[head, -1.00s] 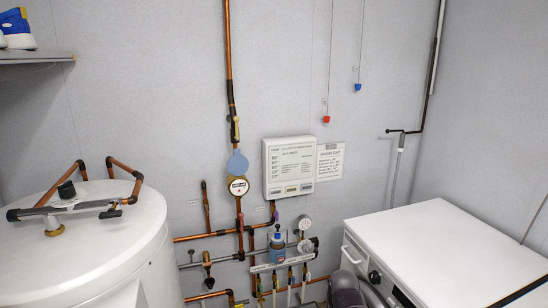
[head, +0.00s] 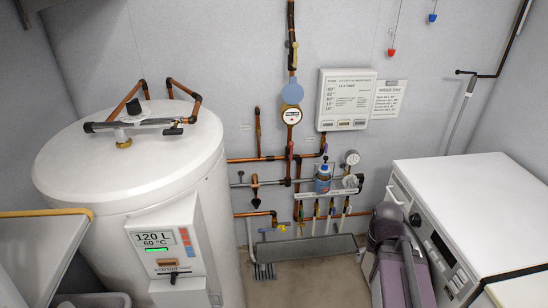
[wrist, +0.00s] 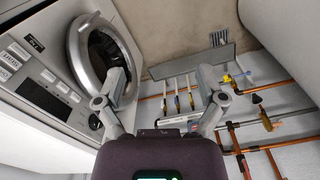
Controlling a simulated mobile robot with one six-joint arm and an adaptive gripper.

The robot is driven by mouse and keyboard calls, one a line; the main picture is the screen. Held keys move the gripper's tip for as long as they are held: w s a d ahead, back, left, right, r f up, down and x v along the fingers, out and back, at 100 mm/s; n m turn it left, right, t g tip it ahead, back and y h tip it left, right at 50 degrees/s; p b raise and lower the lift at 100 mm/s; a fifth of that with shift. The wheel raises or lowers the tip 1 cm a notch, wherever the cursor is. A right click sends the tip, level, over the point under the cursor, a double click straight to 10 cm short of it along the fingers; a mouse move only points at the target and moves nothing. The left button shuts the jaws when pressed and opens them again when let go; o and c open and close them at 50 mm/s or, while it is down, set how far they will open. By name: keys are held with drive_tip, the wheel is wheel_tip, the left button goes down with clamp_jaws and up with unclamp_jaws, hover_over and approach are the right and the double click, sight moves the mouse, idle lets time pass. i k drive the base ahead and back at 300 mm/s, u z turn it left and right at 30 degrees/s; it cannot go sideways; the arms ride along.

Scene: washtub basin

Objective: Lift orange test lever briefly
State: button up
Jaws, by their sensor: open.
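I cannot single out the orange test lever with certainty. In the head view, a small orange-brown piece (head: 168,262) sits low on the front panel of the white tank (head: 190,185). A brass fitting (head: 123,142) sits below the pipe assembly on the tank's top. Coloured valve handles (head: 318,208) line the pipework on the wall. My gripper (wrist: 163,77) is open and empty in the wrist view, with its fingers spread. Beyond it are the valve row (wrist: 178,100), a blue-and-yellow handle (wrist: 232,80) and a brass fitting (wrist: 265,118), all apart from the fingers.
A white front-loading machine (head: 470,190) stands at the right; its round door (wrist: 75,55) is close to my left finger in the wrist view. A white wall box (head: 345,100) hangs above. Bare floor (head: 290,285) shows between tank and machine.

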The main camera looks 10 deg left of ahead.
sight(255, 179)
drive_tip(key=k, duration=1.3)
drive_tip(key=z, duration=0.4)
drive_tip(key=i, duration=1.9)
drive_tip(key=u, duration=0.55)
